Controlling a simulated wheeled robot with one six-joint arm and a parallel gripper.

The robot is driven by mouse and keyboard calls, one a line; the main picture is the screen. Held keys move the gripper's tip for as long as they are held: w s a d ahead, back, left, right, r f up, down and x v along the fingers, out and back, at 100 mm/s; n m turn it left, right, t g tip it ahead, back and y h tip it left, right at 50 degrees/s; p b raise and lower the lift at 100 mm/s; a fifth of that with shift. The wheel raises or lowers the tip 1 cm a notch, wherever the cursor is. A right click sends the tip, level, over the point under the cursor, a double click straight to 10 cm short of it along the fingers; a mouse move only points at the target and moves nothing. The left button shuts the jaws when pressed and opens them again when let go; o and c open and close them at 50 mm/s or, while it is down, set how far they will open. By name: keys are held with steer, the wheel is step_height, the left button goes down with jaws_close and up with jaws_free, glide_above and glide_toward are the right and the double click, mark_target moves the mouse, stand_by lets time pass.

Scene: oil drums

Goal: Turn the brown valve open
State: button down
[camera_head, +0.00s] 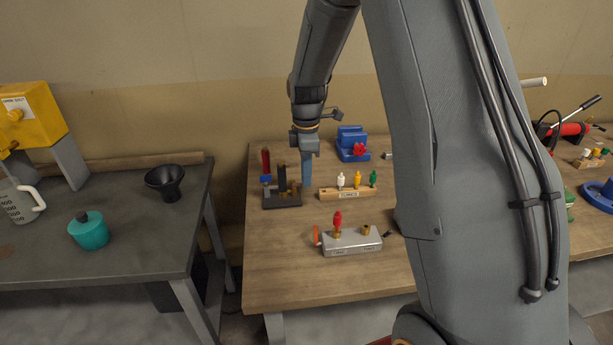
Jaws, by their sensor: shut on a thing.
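My gripper (306,155) points down above the wooden bench, just right of a dark stand (283,200). It is shut on a slim blue-grey upright piece (307,176), whose lower end is near the stand's right side; I cannot tell if it touches the bench. The stand carries upright brown pieces (281,178); a dark red piece (265,160) rises at its back left. I cannot make out a clear brown valve. My arm hides the bench's right part.
A wooden block with white, yellow and green pegs (349,193) and a grey block with red and brass fittings (352,243) stand on the bench (285,270). A blue device (351,145) is behind. A teal pot (88,231) and black funnel (167,182) stand on the left table.

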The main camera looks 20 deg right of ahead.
steer(key=shift+w, duration=0.1)
stand_by(0.3)
steer(key=c, duration=1.9)
jaws_free()
steer(key=shift+a, duration=0.1)
steer(key=shift+o, duration=0.2)
step_height(320, 180, up, 8)
steer(key=b, duration=0.2)
